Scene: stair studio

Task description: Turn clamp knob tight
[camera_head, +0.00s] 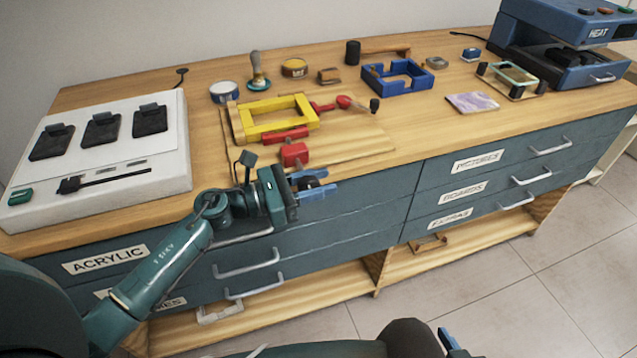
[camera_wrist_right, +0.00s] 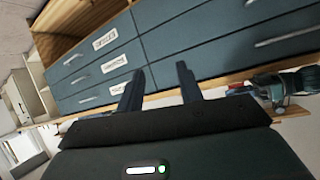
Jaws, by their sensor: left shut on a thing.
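A red clamp (camera_head: 294,154) sits at the front edge of the wooden bench, in front of a yellow frame (camera_head: 246,124). My left gripper (camera_head: 310,184), with blue fingers, is at the bench's front edge just below the red clamp. It is shut on a dark knob (camera_head: 309,182), which shows only partly between the fingers. My right gripper (camera_wrist_right: 160,80) is open and empty in the right wrist view, its two dark fingers apart and pointing toward the drawer fronts. In the head view only part of it shows at the bottom edge.
A white panel with black pads (camera_head: 175,100) stands left on the bench. A blue frame (camera_head: 377,84), a red-handled tool (camera_head: 343,102) and small pots lie behind. A blue heat press (camera_head: 540,50) is far right. Drawer handles (camera_head: 250,262) stick out below the bench.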

